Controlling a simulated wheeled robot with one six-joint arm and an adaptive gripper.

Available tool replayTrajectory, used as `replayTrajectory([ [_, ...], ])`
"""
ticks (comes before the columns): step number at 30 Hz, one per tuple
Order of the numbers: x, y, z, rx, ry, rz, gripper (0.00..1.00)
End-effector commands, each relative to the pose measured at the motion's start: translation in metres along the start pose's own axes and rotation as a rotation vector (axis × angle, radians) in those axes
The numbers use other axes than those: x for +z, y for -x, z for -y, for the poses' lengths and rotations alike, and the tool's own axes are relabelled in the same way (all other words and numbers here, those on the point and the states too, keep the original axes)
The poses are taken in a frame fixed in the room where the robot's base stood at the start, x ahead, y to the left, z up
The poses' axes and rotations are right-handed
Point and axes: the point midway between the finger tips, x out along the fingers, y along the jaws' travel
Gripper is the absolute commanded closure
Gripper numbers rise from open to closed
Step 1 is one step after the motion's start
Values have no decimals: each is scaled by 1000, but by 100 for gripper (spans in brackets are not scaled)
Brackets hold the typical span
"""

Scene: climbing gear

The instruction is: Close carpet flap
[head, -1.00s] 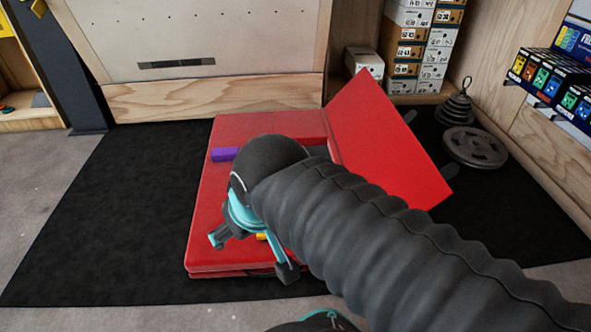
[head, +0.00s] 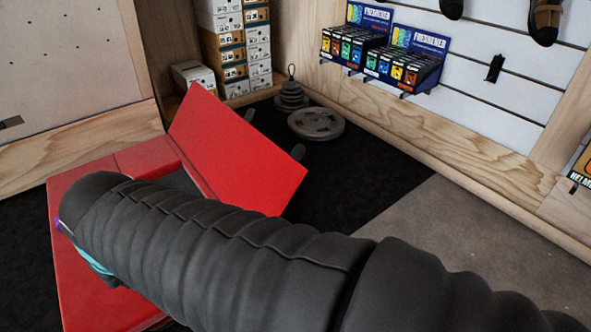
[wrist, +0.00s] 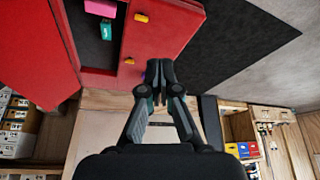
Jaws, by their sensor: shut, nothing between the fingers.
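The red crash pad (head: 75,240) lies on the floor at the left of the head view. Its red flap (head: 240,150) stands tilted up on the pad's right side, open. In the wrist view the raised flap (wrist: 35,45) fills the upper left, and the pad (wrist: 165,38) is beside a dark opening. A pink block (wrist: 100,8), a green block (wrist: 106,30) and small yellow pieces (wrist: 141,17) show in or near that opening. My gripper (wrist: 159,70) is shut and empty, close to the pad in the picture. In the head view my arm hides most of it.
Weight plates (head: 316,123) stand on the black mat (head: 345,165) behind the flap. Stacked shoe boxes (head: 235,45) are at the back. A wooden wall base (head: 430,140) with a chalk display runs along the right.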

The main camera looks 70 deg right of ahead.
Motion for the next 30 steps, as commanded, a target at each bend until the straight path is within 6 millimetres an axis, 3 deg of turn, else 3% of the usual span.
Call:
replayTrajectory([
  [3, 2, -25, -35, 50, -129, 102, 100],
  [14, 11, -84, -134, 64, -575, 334, 100],
  [30, 65, -168, -268, -231, -1347, 511, 100],
])
